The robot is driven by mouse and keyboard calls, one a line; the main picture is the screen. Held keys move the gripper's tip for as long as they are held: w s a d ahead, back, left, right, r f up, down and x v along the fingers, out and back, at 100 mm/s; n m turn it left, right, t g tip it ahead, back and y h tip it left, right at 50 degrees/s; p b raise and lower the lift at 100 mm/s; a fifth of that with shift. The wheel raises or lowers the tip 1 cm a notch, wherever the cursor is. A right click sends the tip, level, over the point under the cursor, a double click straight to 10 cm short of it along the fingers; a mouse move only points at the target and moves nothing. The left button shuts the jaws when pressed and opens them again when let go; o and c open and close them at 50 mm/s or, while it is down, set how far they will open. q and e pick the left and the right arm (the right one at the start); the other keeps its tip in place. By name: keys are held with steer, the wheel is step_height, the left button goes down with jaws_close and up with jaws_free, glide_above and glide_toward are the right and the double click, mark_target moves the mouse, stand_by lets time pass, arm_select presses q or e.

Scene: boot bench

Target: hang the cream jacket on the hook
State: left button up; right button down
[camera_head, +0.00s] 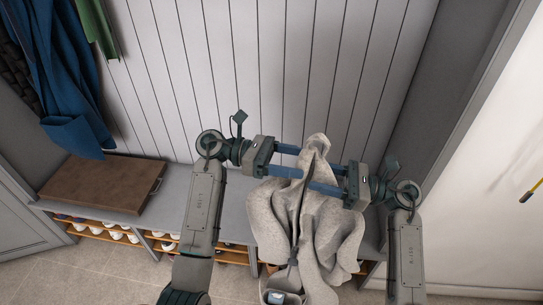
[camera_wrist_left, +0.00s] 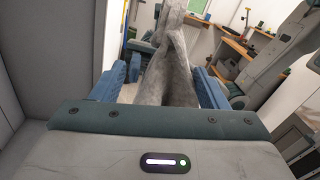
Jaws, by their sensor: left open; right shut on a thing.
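The cream jacket (camera_head: 268,215) hangs in front of the bench in the head view, its collar end bunched up high and its body draped below. My right gripper (camera_head: 316,176) is shut on the jacket near its top, coming in from the right. My left gripper (camera_head: 298,163) is open at the left side of the jacket's top, its blue fingers pointing at the cloth. In the left wrist view the jacket (camera_wrist_left: 170,65) shows as grey cloth between the spread fingers of the left gripper (camera_wrist_left: 162,86); I cannot tell whether they touch it. No hook is clearly visible.
A grey bench (camera_head: 232,210) runs along the white panelled wall (camera_head: 240,60), with shoes (camera_head: 105,231) in cubbies below. A brown board or cushion (camera_head: 100,185) lies on its left end. A blue coat (camera_head: 60,70) and a green garment (camera_head: 97,25) hang at upper left. The middle wall is bare.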

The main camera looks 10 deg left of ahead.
arm_select(q)
steer(key=shift+s+d, duration=0.2)
steer(key=shift+d, duration=1.8)
steer(key=shift+c, duration=0.2)
jaws_close()
arm_select(e)
steer(key=c, duration=0.6)
jaws_free()
steer(key=shift+r, duration=0.1)
